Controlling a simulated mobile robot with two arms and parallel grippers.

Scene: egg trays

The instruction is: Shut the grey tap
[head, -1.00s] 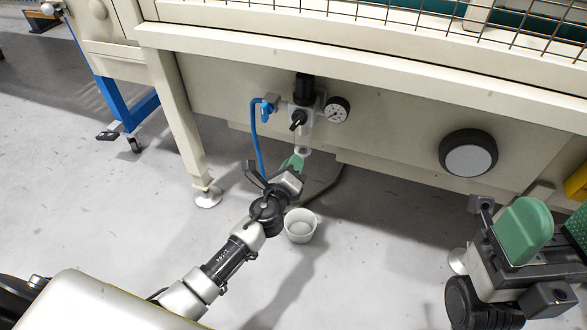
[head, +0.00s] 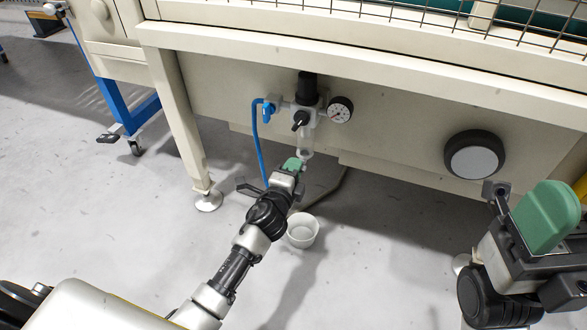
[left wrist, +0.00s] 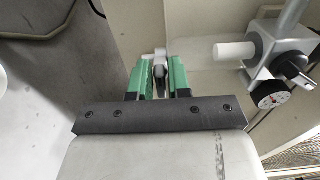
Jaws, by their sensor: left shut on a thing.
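The grey tap (left wrist: 160,68) sits between the green finger pads of my left gripper (left wrist: 161,80) in the left wrist view. In the head view the left gripper (head: 294,166) is at the lower end of the clear bowl (head: 306,141) under the air unit, and it is shut on the tap. The fingers hide most of the tap there, so its lever angle is hard to tell.
The air unit carries a black knob (head: 301,119), a gauge (head: 340,110) and a blue valve (head: 269,106) with a blue hose (head: 257,145). A white cup (head: 302,231) stands on the floor below. A machine leg (head: 184,140) is at left, a round black-rimmed knob (head: 474,156) at right.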

